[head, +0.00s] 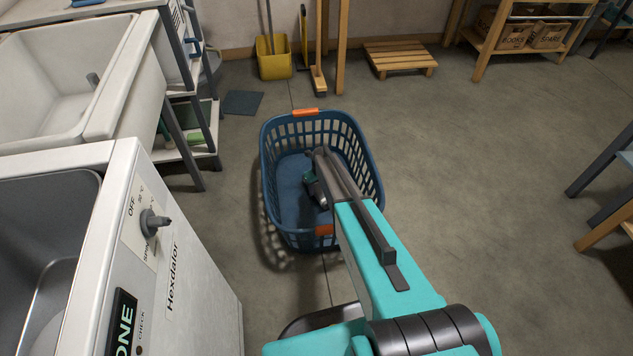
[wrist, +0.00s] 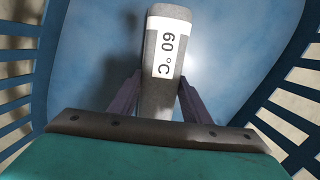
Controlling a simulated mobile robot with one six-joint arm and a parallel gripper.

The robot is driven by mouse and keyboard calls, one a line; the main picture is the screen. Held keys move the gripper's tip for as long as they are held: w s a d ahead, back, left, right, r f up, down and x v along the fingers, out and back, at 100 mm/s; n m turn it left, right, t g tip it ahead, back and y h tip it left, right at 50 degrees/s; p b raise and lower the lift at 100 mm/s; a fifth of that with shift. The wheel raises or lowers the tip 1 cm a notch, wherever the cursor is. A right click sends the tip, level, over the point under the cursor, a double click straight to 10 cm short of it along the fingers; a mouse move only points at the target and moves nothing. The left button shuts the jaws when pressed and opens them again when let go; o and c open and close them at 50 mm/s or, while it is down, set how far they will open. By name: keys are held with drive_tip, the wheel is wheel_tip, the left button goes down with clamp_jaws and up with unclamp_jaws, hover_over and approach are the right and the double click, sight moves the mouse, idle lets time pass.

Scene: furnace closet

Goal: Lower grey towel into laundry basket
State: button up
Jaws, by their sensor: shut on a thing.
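The blue laundry basket (head: 271,165) stands on the floor in the middle of the head view, with slotted walls and orange handles. My arm reaches over its near right side, and my gripper (head: 315,190) is inside the basket's outline. In the wrist view, my gripper (wrist: 158,88) is shut on the grey towel (wrist: 157,95), a narrow grey piece with a white "60°C" band. Blue basket floor (wrist: 95,60) shows behind the towel and slotted walls at both sides. I cannot tell whether the towel touches the floor. In the head view the towel is not clearly distinguishable from my gripper.
A white machine (head: 190,270) with a dial stands close at the left, before a white sink (head: 120,85). Floor right of the basket is clear.

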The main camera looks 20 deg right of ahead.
drive_tip(key=shift+f+b, duration=0.75)
idle(0.8)
drive_tip(key=o, duration=1.3)
drive_tip(key=shift+c, duration=0.2)
wheel_tip(320, 180, up, 14)
drive_tip(key=s+p, duration=0.1)
drive_tip(key=p, duration=0.1)
drive_tip(key=shift+s+d, duration=0.25)
drive_tip(key=shift+s, duration=0.05)
drive_tip(key=shift+s+f, duration=0.1)
